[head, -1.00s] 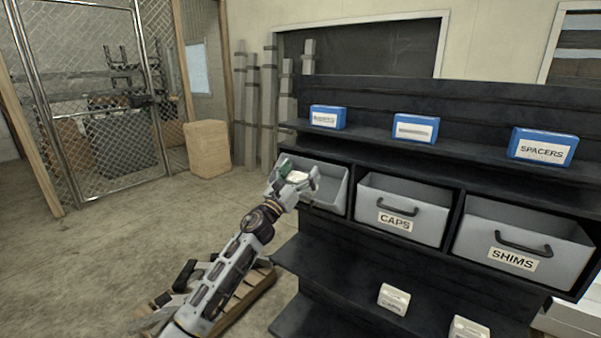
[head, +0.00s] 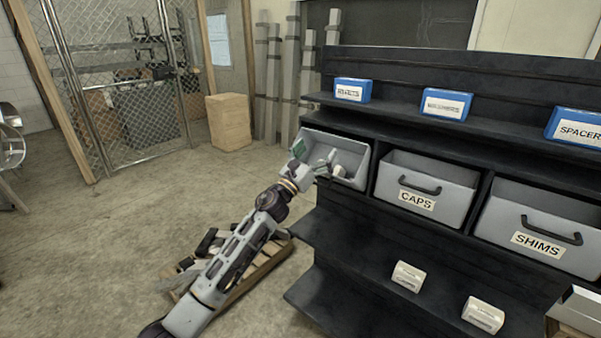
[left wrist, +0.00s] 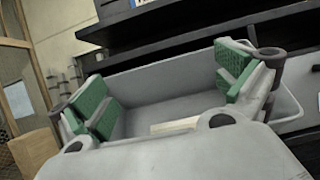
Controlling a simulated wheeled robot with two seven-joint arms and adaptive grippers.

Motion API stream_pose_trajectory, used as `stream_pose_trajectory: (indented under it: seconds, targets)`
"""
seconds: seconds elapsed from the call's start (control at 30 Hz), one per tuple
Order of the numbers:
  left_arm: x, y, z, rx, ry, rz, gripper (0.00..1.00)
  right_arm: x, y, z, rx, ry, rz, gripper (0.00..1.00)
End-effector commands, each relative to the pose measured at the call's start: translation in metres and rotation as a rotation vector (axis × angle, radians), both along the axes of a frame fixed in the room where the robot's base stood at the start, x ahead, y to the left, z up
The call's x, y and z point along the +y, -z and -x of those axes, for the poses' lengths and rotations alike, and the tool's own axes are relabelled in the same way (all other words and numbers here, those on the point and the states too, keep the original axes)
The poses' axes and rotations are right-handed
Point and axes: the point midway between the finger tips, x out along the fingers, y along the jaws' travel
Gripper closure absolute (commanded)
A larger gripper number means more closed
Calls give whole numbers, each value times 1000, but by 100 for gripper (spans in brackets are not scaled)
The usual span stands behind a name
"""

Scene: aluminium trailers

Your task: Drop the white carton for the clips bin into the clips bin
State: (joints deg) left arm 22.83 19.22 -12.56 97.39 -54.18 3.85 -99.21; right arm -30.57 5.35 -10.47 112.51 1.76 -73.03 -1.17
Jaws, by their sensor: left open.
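The grey clips bin (head: 358,150) is the leftmost open bin on the black rack's middle shelf; its front label is hidden behind my gripper. My left gripper (head: 315,157) is at its front and mouth, with the fingers spread apart. In the left wrist view, the green-padded fingers of the gripper (left wrist: 163,88) stand wide apart with nothing between the pads. A pale carton (left wrist: 176,125) shows low inside the bin (left wrist: 160,100), apart from the pads and partly hidden by the gripper body. My right gripper is not in view.
The CAPS bin (head: 427,186) and SHIMS bin (head: 540,226) stand to the right. Blue boxes (head: 352,91) line the shelf above. Two white cartons (head: 408,276) (head: 483,314) sit on the lower shelf. A wooden pallet (head: 262,262) lies on the floor below my arm.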

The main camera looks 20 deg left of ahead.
Motion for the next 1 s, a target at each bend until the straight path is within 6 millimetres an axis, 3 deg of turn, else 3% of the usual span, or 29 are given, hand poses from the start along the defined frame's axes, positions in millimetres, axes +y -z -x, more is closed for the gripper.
stream_pose_trajectory:
  seconds: [1.0]
  targets:
    - [25, 37, 70, 1, 0, 1, 0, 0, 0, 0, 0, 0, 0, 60]
